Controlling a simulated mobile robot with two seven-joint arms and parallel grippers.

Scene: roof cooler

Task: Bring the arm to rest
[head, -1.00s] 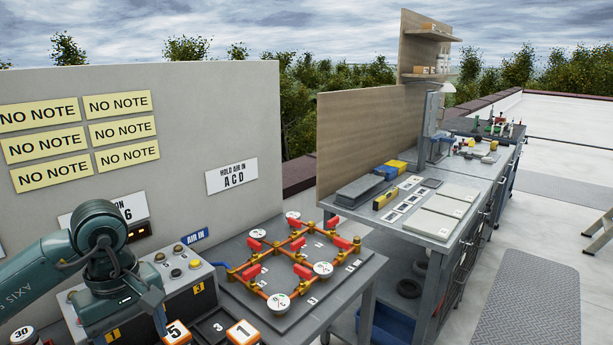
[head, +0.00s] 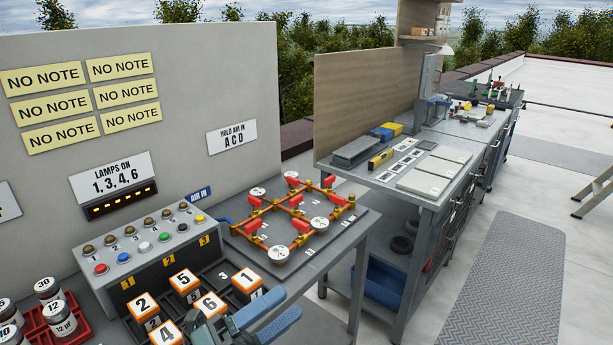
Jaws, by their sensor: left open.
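My left gripper (head: 284,305) shows at the bottom edge of the head view, with two blue-grey fingers apart and nothing seen between them. It is in front of the orange-and-white numbered blocks (head: 186,281), and overlaps part of them in the picture. I cannot tell whether it touches any block. Most of the left arm is below the frame. My right gripper is not in view.
A grey button box (head: 150,243) stands behind the blocks, with a red rack (head: 78,325) of labelled cylinders at left. A red-and-brass pipe board (head: 325,238) lies to the right. A second workbench (head: 440,195) stands farther right, with free floor beside it.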

